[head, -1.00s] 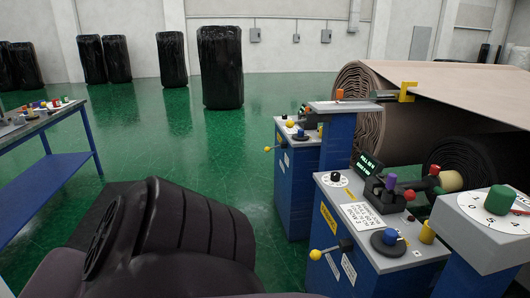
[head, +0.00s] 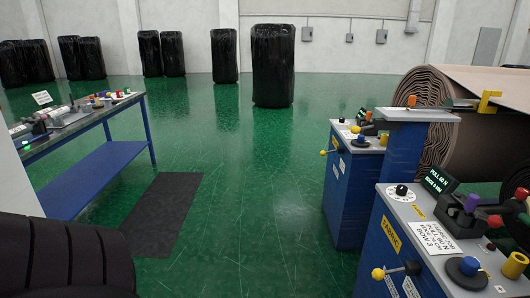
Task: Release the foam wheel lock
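No part that I can tell to be the foam wheel lock shows in the head view. The near blue control console (head: 420,250) stands at the lower right, with a small lit display (head: 438,181), a blue knob (head: 469,265), a yellow knob (head: 514,264) and a lever with a yellow ball (head: 378,273) on its side. A second blue console (head: 348,200) stands behind it, also with a yellow-ball lever (head: 323,152). The right edge cuts off part of the near console. Neither of my grippers is in view.
A blue table (head: 92,178) with controls stands at the left. A dark mat (head: 165,215) lies beside it. A large brown roll (head: 428,112) is behind the consoles. Several black-wrapped rolls stand at the back, one (head: 272,65) nearer.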

